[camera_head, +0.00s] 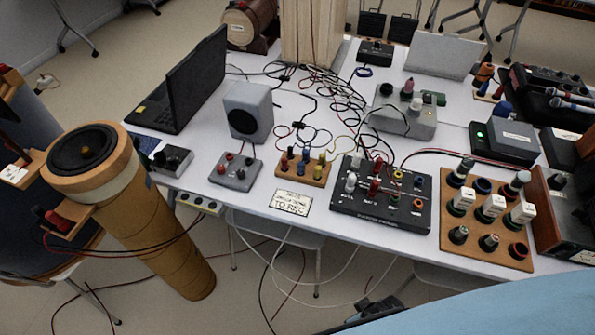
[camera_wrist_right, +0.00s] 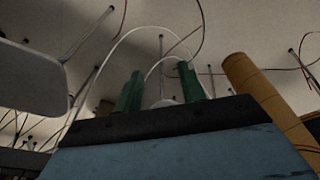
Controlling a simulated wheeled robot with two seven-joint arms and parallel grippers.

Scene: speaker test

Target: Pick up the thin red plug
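Several red plugs show in the head view, and I cannot tell which is the thin one. One red plug (camera_head: 378,166) and a second red plug (camera_head: 375,188) stand upright in the black panel (camera_head: 390,217) at the table's middle. Two small red plugs are on the grey box (camera_head: 236,171) to the left. My right gripper (camera_wrist_right: 161,85) shows two green fingers apart with nothing between them. It is low, in front of the table and away from the plugs. My left gripper is not in view.
A wooden board (camera_head: 486,238) with several plugs is right of the panel. A small wooden block (camera_head: 304,170) with plugs and a sign (camera_head: 290,203) are left of it. Cables hang below the table. A cardboard tube (camera_head: 170,240) stands at left; a laptop (camera_head: 183,85) is behind.

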